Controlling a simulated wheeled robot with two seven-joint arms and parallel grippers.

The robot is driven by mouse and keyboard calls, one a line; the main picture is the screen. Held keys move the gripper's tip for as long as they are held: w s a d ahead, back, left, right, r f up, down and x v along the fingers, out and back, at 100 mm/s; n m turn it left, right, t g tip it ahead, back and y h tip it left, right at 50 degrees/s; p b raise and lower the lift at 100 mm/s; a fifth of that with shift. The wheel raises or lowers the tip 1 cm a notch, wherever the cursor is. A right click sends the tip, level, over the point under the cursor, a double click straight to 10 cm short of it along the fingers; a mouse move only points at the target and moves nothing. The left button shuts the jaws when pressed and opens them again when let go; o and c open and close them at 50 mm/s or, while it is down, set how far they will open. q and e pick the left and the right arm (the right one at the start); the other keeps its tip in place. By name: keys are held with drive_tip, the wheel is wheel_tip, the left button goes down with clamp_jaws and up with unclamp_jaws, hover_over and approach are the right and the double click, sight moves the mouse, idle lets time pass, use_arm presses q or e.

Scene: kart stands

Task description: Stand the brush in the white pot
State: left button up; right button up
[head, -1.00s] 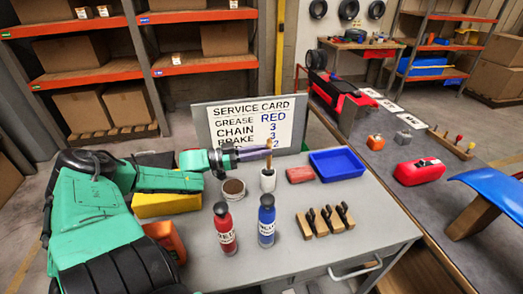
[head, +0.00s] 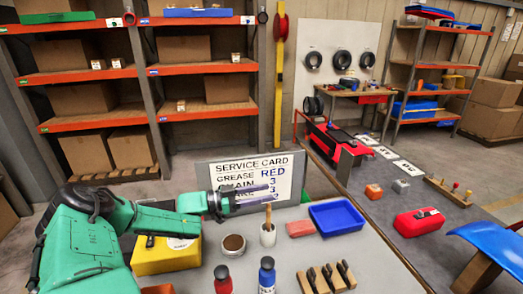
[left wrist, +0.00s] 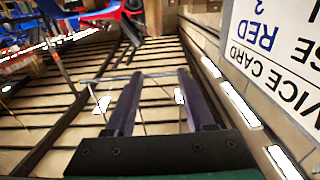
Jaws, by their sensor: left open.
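The brush (head: 267,214) is in the white pot (head: 268,237). Its wooden handle sticks up out of the pot's mouth, nearly upright with a slight tilt; its lower end is hidden inside. The pot is upright on the grey table top. My left gripper (head: 277,193) is open and empty, just above the top of the handle and in front of the service card. In the left wrist view my two fingers (left wrist: 158,77) are spread with nothing between them. My right gripper is not in view.
A brown-filled tin (head: 233,244), a yellow box (head: 166,257), a red bottle (head: 222,281) and a blue bottle (head: 266,277) surround the pot. A pink block (head: 300,228), a blue tray (head: 336,217) and wooden clips (head: 327,279) are to the right. The service card (head: 250,178) stands behind.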

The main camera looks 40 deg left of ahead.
use_arm(q)
wheel_tip(320, 180, up, 14)
drive_tip(key=p, duration=0.4)
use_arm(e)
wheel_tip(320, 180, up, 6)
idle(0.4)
